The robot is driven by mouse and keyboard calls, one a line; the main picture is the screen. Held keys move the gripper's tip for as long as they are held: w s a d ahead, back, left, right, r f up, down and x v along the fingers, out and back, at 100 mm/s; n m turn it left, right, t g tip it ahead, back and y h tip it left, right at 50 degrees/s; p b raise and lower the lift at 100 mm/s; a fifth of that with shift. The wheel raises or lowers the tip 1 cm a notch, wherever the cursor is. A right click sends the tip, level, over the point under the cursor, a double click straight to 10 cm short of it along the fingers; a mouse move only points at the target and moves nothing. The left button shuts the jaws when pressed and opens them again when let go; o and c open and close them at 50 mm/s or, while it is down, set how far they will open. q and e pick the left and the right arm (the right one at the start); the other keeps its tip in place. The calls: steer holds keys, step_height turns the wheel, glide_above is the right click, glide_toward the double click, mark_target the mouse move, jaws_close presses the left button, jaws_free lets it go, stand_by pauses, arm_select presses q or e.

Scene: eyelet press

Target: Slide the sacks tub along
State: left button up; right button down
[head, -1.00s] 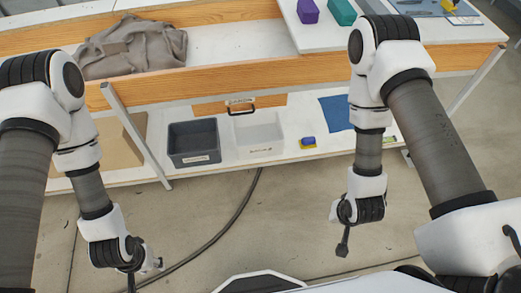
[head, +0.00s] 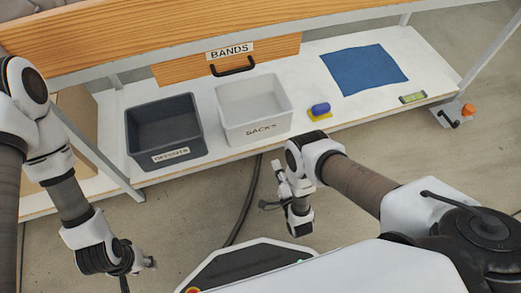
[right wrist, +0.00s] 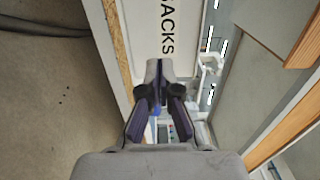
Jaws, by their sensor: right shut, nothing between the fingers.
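The sacks tub (head: 253,133) is a white open bin with a SACKS label on its front wall. It stands upright on the low white shelf and looks empty. Its labelled wall (right wrist: 145,25) also fills the top of the right wrist view. My right gripper (head: 277,165) is in front of the shelf, below the tub's front right corner. In the right wrist view its fingers (right wrist: 155,66) are shut and empty, close to the label; I cannot tell whether they touch the wall. My left gripper (head: 126,275) hangs low at the left, away from the tub; its fingers are unclear.
A dark grey tub (head: 188,147) stands close left of the sacks tub. A blue and yellow item (head: 320,110) lies to its right, then a blue cloth (head: 364,70) and a green level (head: 412,97). A BANDS drawer (head: 285,52) is behind. An upper wooden rail (head: 150,40) crosses above.

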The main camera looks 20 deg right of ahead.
mark_target(262, 134)
steer(key=w+b, duration=0.1)
steer(key=w, duration=0.2)
steer(key=w+f+b, duration=0.1)
steer(key=w+b, duration=0.1)
steer(key=w, duration=0.2)
steer(key=w+f+b, duration=0.1)
steer(key=w+b, duration=0.1)
steer(key=w, duration=0.2)
steer(key=shift+w+a, duration=0.25)
arm_select(q)
step_height(262, 134, down, 6)
steer(key=shift+f, duration=0.15)
arm_select(e)
steer(key=shift+w+r, duration=0.15)
steer(key=shift+w, duration=0.4)
arm_select(q)
steer(key=shift+s, duration=0.1)
steer(key=shift+f, duration=0.1)
